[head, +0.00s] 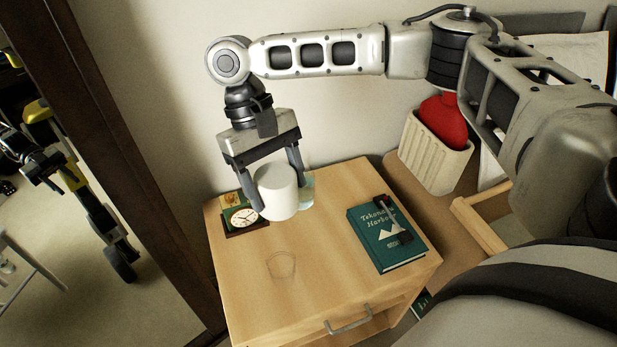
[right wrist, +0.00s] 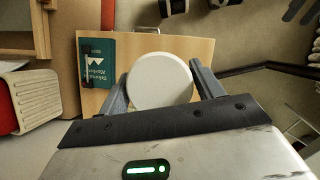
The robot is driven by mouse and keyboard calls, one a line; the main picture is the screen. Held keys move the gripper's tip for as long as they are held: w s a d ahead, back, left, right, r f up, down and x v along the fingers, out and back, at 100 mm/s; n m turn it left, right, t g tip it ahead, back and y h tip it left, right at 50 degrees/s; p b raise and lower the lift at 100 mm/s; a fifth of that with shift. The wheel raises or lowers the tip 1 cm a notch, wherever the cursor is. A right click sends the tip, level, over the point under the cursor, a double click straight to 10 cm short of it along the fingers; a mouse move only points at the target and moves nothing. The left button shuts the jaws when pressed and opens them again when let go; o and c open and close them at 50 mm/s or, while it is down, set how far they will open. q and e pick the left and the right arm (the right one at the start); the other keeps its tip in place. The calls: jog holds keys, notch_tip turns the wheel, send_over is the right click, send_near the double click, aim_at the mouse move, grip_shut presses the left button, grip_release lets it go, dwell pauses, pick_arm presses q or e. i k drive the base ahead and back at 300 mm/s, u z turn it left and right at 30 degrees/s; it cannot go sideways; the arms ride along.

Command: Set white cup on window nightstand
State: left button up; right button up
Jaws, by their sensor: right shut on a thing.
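The white cup (head: 277,194) is held between the two fingers of my right gripper (head: 275,183), over the back left part of the wooden nightstand (head: 315,275). Its upper face looks plain white and closed. Whether its base touches the top I cannot tell. In the right wrist view the cup (right wrist: 160,80) shows as a white disc between the fingers, in front of the nightstand top (right wrist: 203,48). My left gripper is not in view.
A small clock (head: 243,218) stands left of the cup, and a clear glass (head: 306,188) is partly hidden behind it. A green book (head: 372,243) with a dark item (head: 393,221) lies at the right. A faint outline (head: 281,265) marks the clear middle. A ribbed bin (head: 432,160) holds something red (head: 443,121).

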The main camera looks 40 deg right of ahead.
aim_at(346, 185)
jog(key=k, duration=1.3)
jog(key=z, duration=0.75)
jog(key=i, duration=1.3)
jog(key=u, duration=0.75)
